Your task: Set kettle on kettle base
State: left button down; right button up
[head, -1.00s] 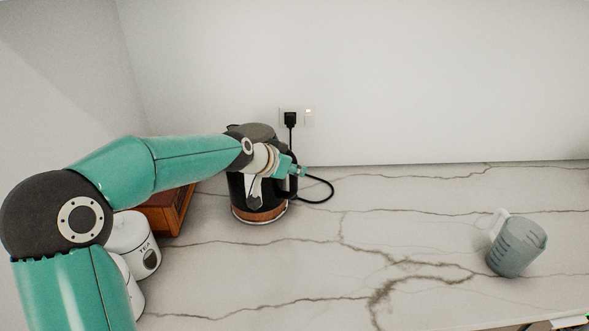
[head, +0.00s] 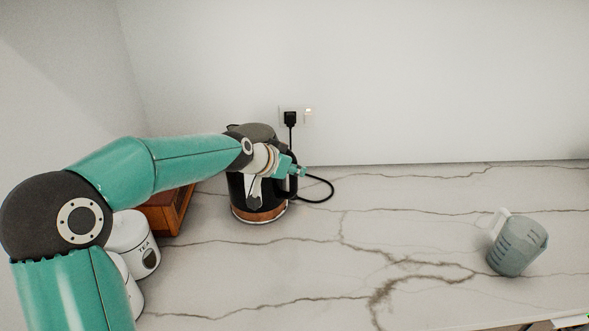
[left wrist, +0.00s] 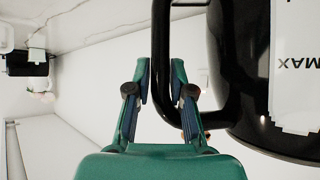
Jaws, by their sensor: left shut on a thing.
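The black kettle (head: 238,190) with a copper-coloured band stands upright at the back left of the counter. A thin disc, the kettle base (head: 259,221), shows under its bottom edge, and a black cord lies behind it. Whether the kettle is fully seated cannot be made out. My left gripper (head: 299,171) is at the kettle's right side. In the left wrist view its fingers (left wrist: 161,82) are shut around the kettle's black handle (left wrist: 160,40), beside the dark kettle body (left wrist: 232,75). My left forearm hides part of the kettle. My right gripper is not in view.
A wall socket with a black plug (head: 290,118) is behind the kettle. White canisters, one marked TEA (head: 145,255), and a wooden box (head: 172,210) stand to the left. A measuring jug (head: 517,247) stands at the right. The middle of the marble counter (head: 330,260) is clear.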

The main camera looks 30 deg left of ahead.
pick_arm(q)
jog(key=c, duration=0.9)
grip_release()
jog(key=shift+r, duration=0.15)
jog(key=shift+c, duration=0.2)
jog(key=shift+s+f, duration=0.1)
jog(key=shift+f, duration=0.3)
jog(key=shift+s+r, duration=0.25)
jog(key=shift+r, duration=0.1)
jog(key=v, duration=1.1)
jog(key=shift+r, duration=0.15)
